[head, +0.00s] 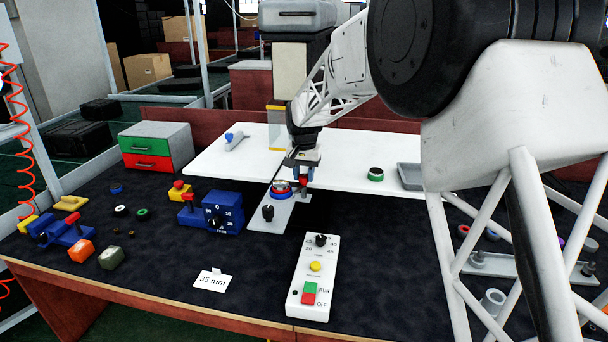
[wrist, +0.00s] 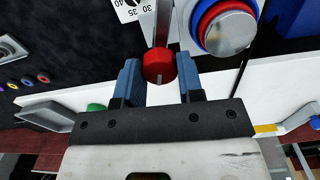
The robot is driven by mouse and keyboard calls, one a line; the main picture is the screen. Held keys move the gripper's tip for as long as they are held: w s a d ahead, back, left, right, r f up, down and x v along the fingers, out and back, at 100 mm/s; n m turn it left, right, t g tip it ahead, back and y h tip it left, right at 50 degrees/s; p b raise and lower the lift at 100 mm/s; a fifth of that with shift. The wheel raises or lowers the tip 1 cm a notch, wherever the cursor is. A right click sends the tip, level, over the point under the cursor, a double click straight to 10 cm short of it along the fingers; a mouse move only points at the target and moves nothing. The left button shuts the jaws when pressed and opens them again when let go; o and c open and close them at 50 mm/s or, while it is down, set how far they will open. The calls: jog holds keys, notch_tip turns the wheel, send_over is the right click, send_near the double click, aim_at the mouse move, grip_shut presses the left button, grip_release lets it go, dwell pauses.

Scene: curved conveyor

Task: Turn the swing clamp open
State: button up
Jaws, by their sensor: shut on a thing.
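The swing clamp's red knob (wrist: 159,66) sits on the end of a metal bar (wrist: 162,22) in the wrist view. My gripper (wrist: 160,74) has its two blue fingers on either side of this knob and is shut on it. In the head view my gripper (head: 302,176) is low over the white plate (head: 265,222), at its far right end. Beside the knob is a round stack with blue and red rings and a silver top (wrist: 229,28). It also shows in the head view (head: 281,189), just left of the fingers. The clamp's pivot is not clear.
A black knob (head: 268,211) stands on the plate's near end. A blue dial box (head: 223,211) is to the left, and a white control box (head: 314,277) is in front.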

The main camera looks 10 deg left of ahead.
aim_at(304, 176)
jog(key=shift+n, duration=1.6)
jog(key=o, duration=0.9)
jog(key=shift+r, duration=0.1)
jog(key=shift+r, duration=3.8)
